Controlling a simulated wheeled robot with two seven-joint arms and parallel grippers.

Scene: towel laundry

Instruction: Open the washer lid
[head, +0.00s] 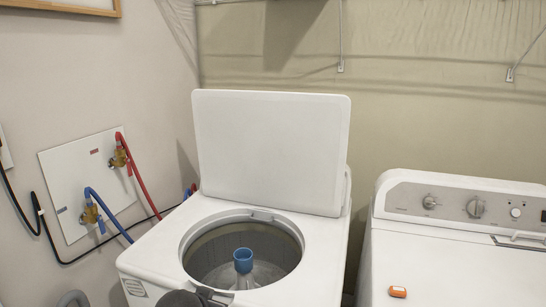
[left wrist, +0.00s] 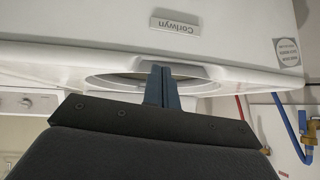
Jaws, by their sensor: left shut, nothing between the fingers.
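The white washer (head: 320,262) stands in the middle of the head view. Its lid (head: 268,150) is raised and leans back nearly upright, leaving the round drum opening uncovered, with a blue-topped agitator (head: 243,262) inside. My left gripper (head: 212,294) is at the front rim of the opening, partly cut off by the bottom edge. In the left wrist view its fingers (left wrist: 162,72) are together and empty, in front of the opening. The washer's front with its name badge (left wrist: 180,26) shows upside down there. The lid is not clearly seen in that view. My right gripper is not in view.
A second white machine with a knob panel (head: 470,207) stands to the right, with a small orange object (head: 397,292) on top. Red (head: 143,180) and blue (head: 108,212) hoses run from a wall plate at the left. A wire shelf hangs above.

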